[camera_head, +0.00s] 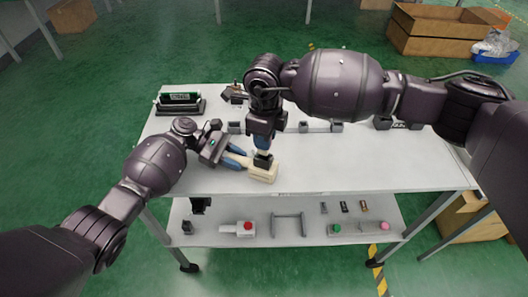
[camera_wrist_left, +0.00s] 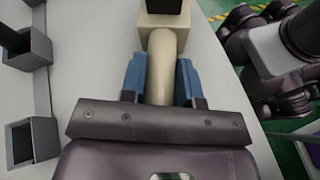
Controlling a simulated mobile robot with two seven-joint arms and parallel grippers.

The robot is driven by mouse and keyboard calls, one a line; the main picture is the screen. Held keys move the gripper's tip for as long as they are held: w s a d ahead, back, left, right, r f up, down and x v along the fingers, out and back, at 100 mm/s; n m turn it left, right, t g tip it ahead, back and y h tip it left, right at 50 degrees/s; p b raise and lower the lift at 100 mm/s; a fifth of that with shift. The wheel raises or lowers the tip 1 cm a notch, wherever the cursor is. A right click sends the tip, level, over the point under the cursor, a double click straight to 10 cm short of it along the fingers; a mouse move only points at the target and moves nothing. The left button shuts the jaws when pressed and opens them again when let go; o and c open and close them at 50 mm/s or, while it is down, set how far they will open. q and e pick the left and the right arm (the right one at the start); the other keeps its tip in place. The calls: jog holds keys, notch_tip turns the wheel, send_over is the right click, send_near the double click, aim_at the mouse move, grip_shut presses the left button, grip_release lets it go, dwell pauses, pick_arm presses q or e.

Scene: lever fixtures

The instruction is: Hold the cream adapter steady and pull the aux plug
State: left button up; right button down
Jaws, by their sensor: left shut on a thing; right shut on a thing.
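The cream adapter (camera_head: 262,174) is at the front middle of the white table. My left gripper (camera_head: 240,161) comes in from the left with its blue fingers shut on the adapter's narrow neck. In the left wrist view, the neck of the adapter (camera_wrist_left: 161,75) lies between the two blue fingers, with its wider block beyond them. The black aux plug (camera_head: 263,160) stands upright on top of the adapter and seems still in contact with it. My right gripper (camera_head: 262,145) points down from above, shut on the plug's upper part. Its fingers partly hide that part.
Several small grey open sockets (camera_head: 336,127) stand in a row behind the adapter. A black device (camera_head: 180,103) sits at the table's back left. A lower shelf (camera_head: 300,232) holds small fixtures. The table right of the adapter is clear.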

jog(key=shift+r, duration=0.75)
jog(key=shift+r, duration=0.2)
jog(key=shift+r, duration=0.8)
pick_arm(q)
jog(key=o, duration=1.1)
